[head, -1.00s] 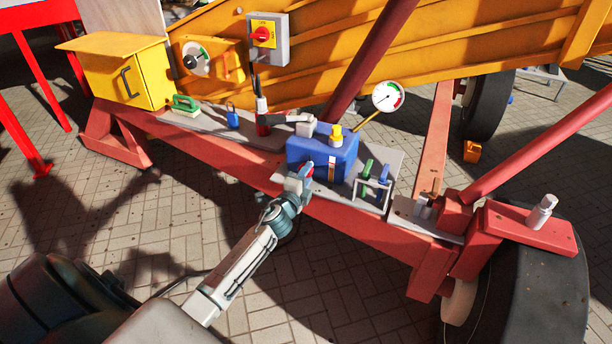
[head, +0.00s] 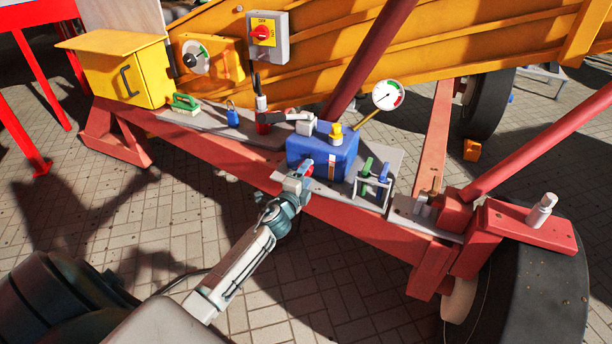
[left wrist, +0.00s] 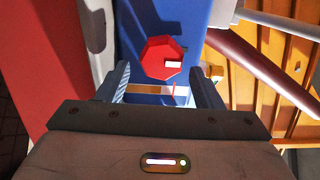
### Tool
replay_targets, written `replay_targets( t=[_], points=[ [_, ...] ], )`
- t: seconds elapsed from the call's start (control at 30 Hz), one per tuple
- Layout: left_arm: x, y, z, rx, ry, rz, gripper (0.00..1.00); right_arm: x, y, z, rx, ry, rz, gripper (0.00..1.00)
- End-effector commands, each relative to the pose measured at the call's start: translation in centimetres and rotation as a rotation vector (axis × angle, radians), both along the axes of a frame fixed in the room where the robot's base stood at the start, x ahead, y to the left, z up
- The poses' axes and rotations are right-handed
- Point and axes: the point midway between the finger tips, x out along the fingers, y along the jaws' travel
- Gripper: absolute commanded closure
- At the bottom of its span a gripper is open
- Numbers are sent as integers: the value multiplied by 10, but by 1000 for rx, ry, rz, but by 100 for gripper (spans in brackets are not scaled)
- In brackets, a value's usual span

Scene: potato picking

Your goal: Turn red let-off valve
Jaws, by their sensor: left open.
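The red let-off valve (head: 308,167) is a small knob on the front of the blue tank (head: 322,148). In the left wrist view the valve (left wrist: 160,57) is a red eight-sided knob with a white mark on its right side. My left gripper (head: 301,178) is right at the tank's front, just below the valve. In the left wrist view my left gripper (left wrist: 160,85) is open, one finger to each side. The knob shows between and just beyond the fingertips, with no visible contact. My right gripper is out of view.
The tank has a yellow cap (head: 336,133) on top. A rack with green and blue handles (head: 374,178) stands to its right, and a pressure gauge (head: 388,96) behind. A red frame beam (head: 345,213) runs below the tank. A blue padlock (head: 232,116) sits to the left.

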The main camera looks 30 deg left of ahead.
Motion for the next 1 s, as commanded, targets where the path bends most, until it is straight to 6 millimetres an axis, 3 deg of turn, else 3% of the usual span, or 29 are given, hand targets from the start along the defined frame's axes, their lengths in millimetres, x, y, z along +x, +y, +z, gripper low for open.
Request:
replay_targets(
  t=[0.5,0.7,1.0],
  points=[
    [-87,-14,-3,1,3,-1,40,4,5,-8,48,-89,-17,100],
    [-100,-16,-1,1,1,0,40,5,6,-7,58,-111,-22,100],
    [-101,-16,-1,0,2,0,40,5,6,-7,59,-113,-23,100]
  ],
)
